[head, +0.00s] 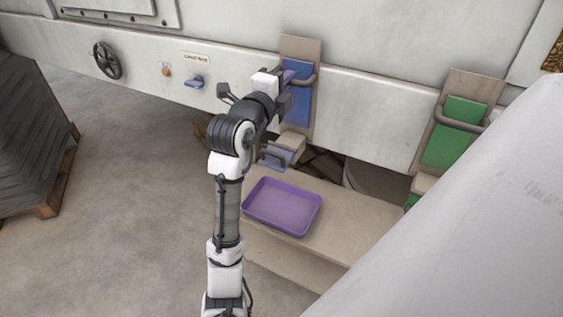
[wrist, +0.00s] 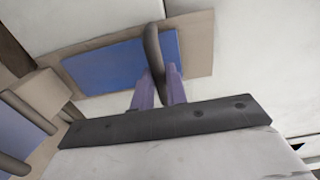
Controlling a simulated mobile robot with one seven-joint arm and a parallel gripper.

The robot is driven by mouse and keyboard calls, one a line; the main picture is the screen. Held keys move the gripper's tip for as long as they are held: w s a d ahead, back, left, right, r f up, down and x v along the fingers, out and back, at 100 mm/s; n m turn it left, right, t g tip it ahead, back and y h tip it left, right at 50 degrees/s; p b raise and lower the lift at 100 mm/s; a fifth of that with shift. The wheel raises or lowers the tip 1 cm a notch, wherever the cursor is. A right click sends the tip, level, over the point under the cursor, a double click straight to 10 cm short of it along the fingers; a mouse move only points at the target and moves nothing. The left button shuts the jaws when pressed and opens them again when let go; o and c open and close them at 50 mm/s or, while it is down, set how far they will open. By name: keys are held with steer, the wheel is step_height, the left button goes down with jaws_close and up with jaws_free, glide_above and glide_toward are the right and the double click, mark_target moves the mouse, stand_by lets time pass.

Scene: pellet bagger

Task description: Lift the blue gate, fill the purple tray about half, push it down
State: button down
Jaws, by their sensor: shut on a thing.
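The blue gate (head: 296,98) is a flat blue plate in a beige frame on the machine wall, with a dark bar handle across it. My gripper (head: 288,77) is at this handle. In the wrist view, its two purple fingers (wrist: 158,88) are shut on the dark handle (wrist: 153,48), with the blue plate (wrist: 115,66) behind. The purple tray (head: 282,206) lies flat on the beige ledge below the gate. Its visible floor is bare, with no pellets showing. A beige spout with a blue flap (head: 274,157) sits between the gate and the tray.
A green gate (head: 454,132) with its own handle is at the right. A large pale surface (head: 470,220) blocks the lower right. A loaded pallet (head: 35,140) stands far left; the floor between is clear.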

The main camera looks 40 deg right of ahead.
steer(key=shift+r, duration=0.1)
steer(key=shift+r+p, duration=1.3)
steer(key=shift+r, duration=1)
stand_by(5.6)
